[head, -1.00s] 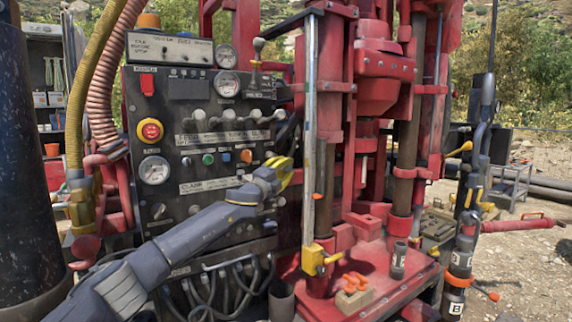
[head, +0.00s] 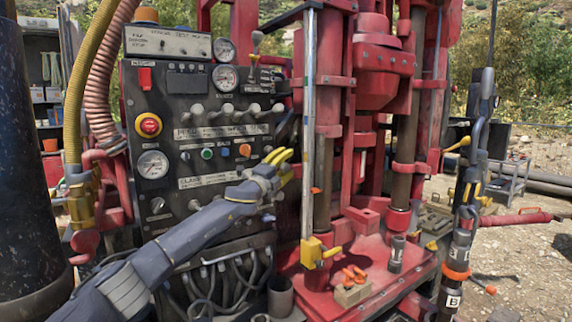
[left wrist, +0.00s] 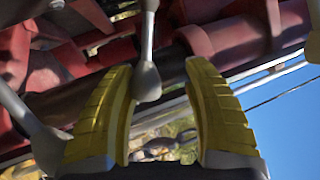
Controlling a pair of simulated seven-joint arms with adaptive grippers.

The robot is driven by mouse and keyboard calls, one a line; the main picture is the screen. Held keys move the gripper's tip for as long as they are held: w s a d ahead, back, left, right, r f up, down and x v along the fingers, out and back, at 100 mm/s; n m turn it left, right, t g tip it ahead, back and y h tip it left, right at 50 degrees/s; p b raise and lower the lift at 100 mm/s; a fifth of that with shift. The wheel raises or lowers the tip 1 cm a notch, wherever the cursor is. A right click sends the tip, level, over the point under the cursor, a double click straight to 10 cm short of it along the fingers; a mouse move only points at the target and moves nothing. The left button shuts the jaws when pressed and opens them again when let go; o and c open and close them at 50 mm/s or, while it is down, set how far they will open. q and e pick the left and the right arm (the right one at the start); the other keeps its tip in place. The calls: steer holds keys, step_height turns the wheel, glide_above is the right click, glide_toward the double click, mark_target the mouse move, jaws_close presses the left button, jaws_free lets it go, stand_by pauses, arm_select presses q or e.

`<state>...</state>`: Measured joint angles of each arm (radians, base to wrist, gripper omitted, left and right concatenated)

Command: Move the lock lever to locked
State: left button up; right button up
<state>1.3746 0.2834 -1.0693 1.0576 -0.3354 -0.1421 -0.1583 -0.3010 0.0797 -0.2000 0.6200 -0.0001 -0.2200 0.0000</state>
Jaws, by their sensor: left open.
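My left gripper (head: 282,163) is in front of the lower right edge of the black control panel (head: 175,218), its yellow fingers pointing up and right. In the left wrist view the two yellow fingers (left wrist: 163,105) are spread apart. A grey lever with a rounded knob (left wrist: 147,82) shows between them, nearer the left finger; I cannot tell whether it touches. The panel carries a row of grey-knobbed levers (head: 227,110) and more knobs lower down. Labels are too small to tell which one is the lock lever. My right gripper is not in view.
A red drill mast (head: 326,160) stands close to the right of my gripper, with a silver upright rod (head: 309,110) on it. Hoses (head: 90,90) rise at the left of the panel. A red emergency button (head: 149,125) sits on its left side. Cables (head: 225,285) hang below.

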arm_select(q)
steer(key=shift+a, duration=0.1)
steer(key=shift+s+a+f, duration=0.1)
steer(key=shift+s+a, duration=0.2)
steer(key=shift+s, duration=0.15)
steer(key=v, duration=1)
steer(key=shift+s, duration=0.4)
steer(key=shift+f, duration=0.1)
